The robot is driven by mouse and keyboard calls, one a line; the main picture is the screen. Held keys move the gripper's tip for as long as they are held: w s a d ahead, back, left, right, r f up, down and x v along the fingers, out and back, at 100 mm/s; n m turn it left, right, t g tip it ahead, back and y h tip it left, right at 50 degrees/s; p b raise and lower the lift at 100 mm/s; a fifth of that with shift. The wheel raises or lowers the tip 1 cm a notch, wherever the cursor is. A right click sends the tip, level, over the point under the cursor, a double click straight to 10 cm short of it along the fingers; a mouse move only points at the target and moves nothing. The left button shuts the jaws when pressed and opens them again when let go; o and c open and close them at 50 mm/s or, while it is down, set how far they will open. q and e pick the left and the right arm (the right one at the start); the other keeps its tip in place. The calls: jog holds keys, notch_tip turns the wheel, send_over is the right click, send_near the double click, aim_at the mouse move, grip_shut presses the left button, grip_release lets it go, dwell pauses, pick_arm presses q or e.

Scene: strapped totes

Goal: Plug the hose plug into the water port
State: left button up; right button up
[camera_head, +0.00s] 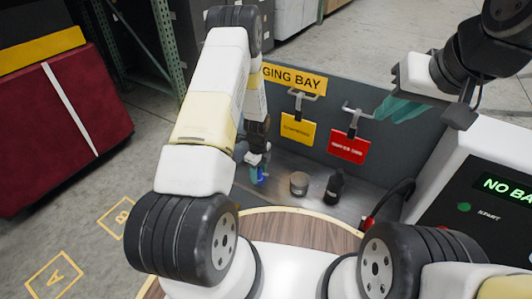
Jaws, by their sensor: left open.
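My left gripper (259,175) has blue fingers and points down over the grey bench, left of a small beige cylinder (299,184). It is open, and I see nothing between its fingers. My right gripper (400,108) has teal fingers and hangs in front of the grey back panel, high on the right; its finger gap is unclear. A black hose or cable (401,188) curves down beside the white machine to a red end (369,222), which may be the hose plug. I cannot make out a water port.
A dark upright object (335,187) stands right of the cylinder. Yellow (298,129) and red (348,146) tags hang on hooks on the panel. The white machine (480,150) with a green button fills the right. A red tote (60,120) stands left.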

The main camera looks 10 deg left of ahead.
dwell(0.9)
pick_arm(q)
grip_shut()
dwell(1.2)
jog(key=shift+r, duration=3)
jog(key=shift+r, duration=0.1)
